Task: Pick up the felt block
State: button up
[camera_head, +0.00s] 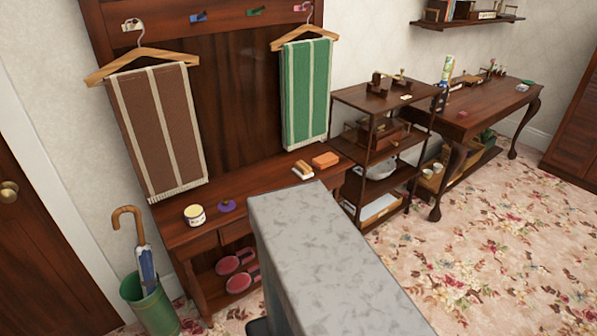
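A small orange-brown block (326,160) lies on the right part of the dark wooden hall bench (170,233), below the green striped towel. It looks like the felt block, but its material is too small to tell. A brush-like piece (302,170) with a pale side lies just left of it, a small gap apart. My gripper is not in view. The lower middle of the picture is blocked by a large grey shape close to the camera, which hides part of the bench's front.
A cream tin (194,215) and a purple item (227,206) stand on the bench. Brown (160,130) and green (306,95) towels hang above. A green umbrella stand (150,308) is at left. A shelf rack (378,150) and side table (480,105) stand right; carpet there is clear.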

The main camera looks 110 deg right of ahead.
aim_at(301, 169)
jog(key=u, duration=0.05)
jog(key=k, duration=2.9)
jog(key=z, duration=1.4)
jog(key=i, duration=0.15)
jog(key=u, duration=0.55)
